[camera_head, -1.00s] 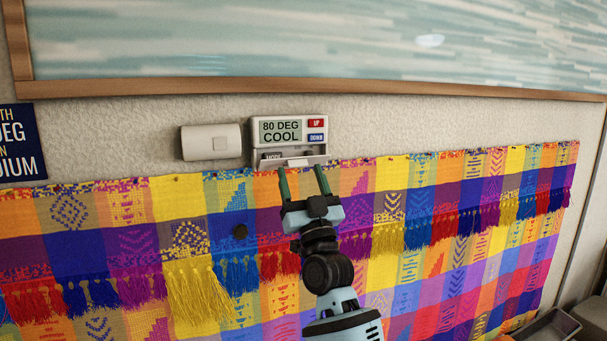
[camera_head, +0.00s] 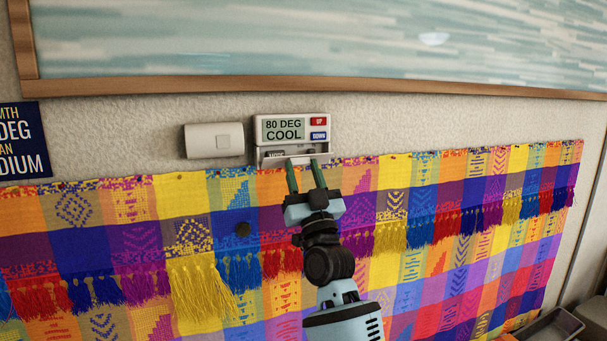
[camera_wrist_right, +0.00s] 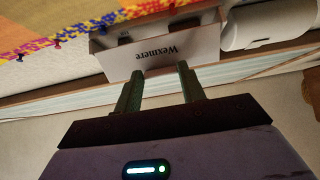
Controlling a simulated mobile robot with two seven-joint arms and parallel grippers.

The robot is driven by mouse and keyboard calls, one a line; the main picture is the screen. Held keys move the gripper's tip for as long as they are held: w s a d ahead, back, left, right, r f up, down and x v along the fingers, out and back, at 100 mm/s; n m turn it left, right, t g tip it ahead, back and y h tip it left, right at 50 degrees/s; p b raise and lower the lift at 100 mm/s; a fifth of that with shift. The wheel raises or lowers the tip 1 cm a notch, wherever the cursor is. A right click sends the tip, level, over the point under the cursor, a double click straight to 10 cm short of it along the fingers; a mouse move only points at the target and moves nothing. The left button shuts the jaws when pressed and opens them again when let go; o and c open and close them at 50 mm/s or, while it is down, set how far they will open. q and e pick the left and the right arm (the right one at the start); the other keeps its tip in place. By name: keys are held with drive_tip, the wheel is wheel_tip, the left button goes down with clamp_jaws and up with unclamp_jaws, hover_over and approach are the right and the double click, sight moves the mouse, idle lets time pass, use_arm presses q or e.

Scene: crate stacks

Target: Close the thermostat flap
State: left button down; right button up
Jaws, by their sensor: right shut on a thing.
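The white thermostat (camera_head: 292,128) is on the wall, reading "80 DEG COOL" with red UP and blue DOWN buttons. Its flap (camera_head: 270,160) along the bottom is partly open, tilted out, with a strip of the recess showing above it. My right gripper (camera_head: 303,163) reaches up from below, its two green fingers shut on the flap's lower front part; the exact grip is small to see. In the right wrist view the flap (camera_wrist_right: 165,55), lettered "Wexmere", lies just beyond the fingertips (camera_wrist_right: 160,75), with dark buttons behind it. My left gripper is out of view.
A white box (camera_head: 214,140) is fixed to the wall left of the thermostat. A colourful fringed textile (camera_head: 420,200) hangs just below. A wooden-framed picture (camera_head: 320,50) is above, and a dark blue sign (camera_head: 22,140) is at far left.

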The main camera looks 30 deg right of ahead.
sight(302, 164)
drive_tip(key=shift+r+g, duration=0.6)
drive_tip(key=shift+g, duration=0.5)
drive_tip(key=g, duration=0.1)
drive_tip(key=r+g+y, duration=0.1)
drive_tip(key=shift+w+r+g, duration=0.15)
drive_tip(key=shift+r+g, duration=0.1)
drive_tip(key=shift+g, duration=0.05)
drive_tip(key=g, duration=0.1)
drive_tip(key=r+g, duration=0.1)
drive_tip(key=shift+w+d+g+y, duration=0.15)
drive_tip(key=shift+w+g+y, duration=0.2)
drive_tip(key=shift+g+y, duration=0.05)
drive_tip(key=shift+w+r+g, duration=0.25)
drive_tip(key=shift+g, duration=0.45)
drive_tip(key=o, duration=1)
drive_tip(key=shift+w, duration=0.1)
